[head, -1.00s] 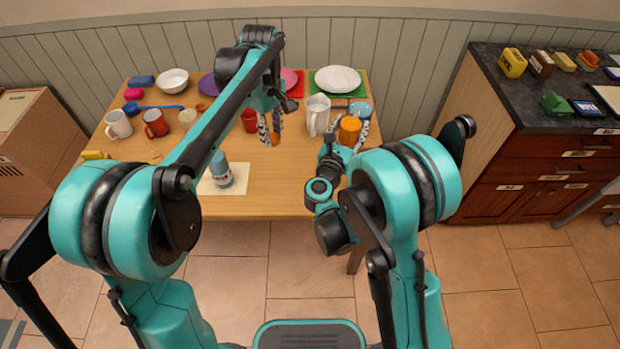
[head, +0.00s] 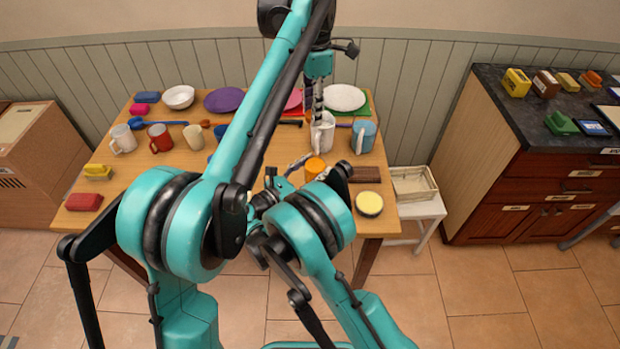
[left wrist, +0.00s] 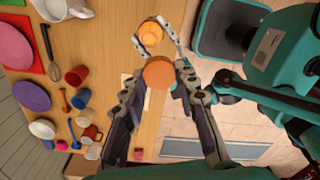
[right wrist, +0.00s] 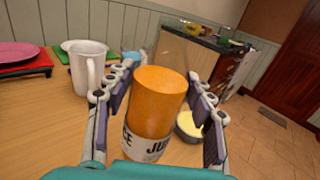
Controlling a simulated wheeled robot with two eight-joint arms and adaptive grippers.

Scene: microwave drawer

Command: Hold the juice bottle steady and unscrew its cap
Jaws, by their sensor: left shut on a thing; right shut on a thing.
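The juice bottle (right wrist: 160,105) stands upright between the fingers of my right gripper (right wrist: 158,100), which is shut on it. Orange juice fills its lower part under a clear upper part; no cap shows there. In the head view the bottle (head: 315,167) is partly hidden by my right arm. My left gripper (head: 317,108) is above and behind the bottle, in front of the white pitcher. In the left wrist view it is shut on an orange disc, seemingly the cap (left wrist: 158,72), apart from the bottle (left wrist: 150,32). The cap is not visible in the head view.
The white pitcher (head: 322,133) and a blue mug (head: 364,135) stand close behind the bottle. A round yellow-topped tub (head: 369,204) is near the front right edge. Several cups and plates fill the back and left. A white stand with a basket (head: 414,183) is right of the table.

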